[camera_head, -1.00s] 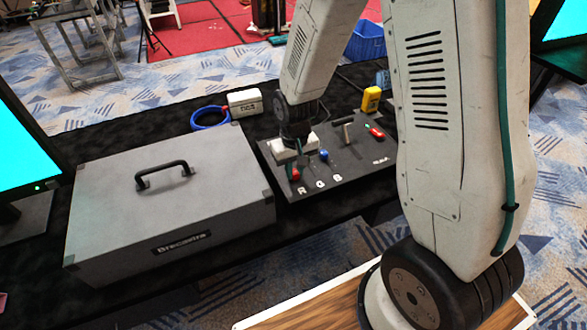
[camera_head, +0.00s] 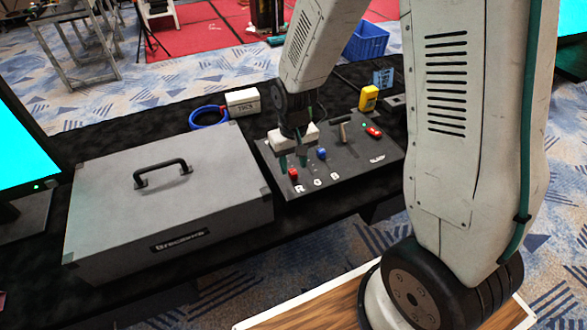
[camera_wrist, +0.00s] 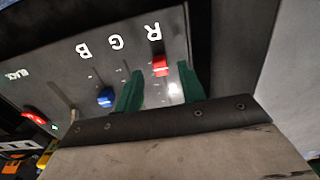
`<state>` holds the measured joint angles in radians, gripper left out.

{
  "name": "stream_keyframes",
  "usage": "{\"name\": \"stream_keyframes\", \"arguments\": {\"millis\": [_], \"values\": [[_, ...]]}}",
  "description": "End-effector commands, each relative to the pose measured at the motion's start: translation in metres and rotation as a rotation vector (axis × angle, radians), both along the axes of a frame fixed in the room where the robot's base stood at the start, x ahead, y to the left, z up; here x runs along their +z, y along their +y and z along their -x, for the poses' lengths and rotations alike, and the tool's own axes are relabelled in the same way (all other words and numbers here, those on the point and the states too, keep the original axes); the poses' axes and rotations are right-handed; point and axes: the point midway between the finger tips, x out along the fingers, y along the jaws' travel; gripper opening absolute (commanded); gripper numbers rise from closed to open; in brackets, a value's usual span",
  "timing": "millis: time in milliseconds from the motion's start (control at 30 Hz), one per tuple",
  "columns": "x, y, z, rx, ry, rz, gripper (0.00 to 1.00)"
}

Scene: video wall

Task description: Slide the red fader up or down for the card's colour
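The red fader (camera_head: 293,173) sits near the front end of its slot by the letter R on the dark control panel (camera_head: 345,172). It also shows in the wrist view (camera_wrist: 160,66). My gripper (camera_head: 292,164) is over the panel with its green fingers pointing down. The fingers are apart with nothing between them, just behind the red fader in the head view. The blue fader (camera_head: 321,153) is farther back, to the right. The green fader cannot be made out. A small blue card-like piece (camera_head: 382,77) stands behind the panel; its marks are too small to read.
A grey case (camera_head: 215,212) with a black handle stands left of the panel.

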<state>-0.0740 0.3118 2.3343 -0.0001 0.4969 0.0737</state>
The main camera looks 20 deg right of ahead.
Motion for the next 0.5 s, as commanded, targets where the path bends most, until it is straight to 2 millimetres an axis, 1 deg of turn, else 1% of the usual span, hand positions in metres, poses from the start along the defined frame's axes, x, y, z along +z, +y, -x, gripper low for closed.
{"name": "stream_keyframes", "arguments": {"millis": [33,200,333,500], "values": [[0.011,0.000,-0.001,0.000,-0.005,0.000,0.40],[0.035,0.000,0.000,0.000,-0.002,0.000,0.40],[0.044,0.000,0.001,0.000,0.001,0.000,0.40],[0.046,0.000,0.001,0.000,0.001,0.000,0.40]]}}
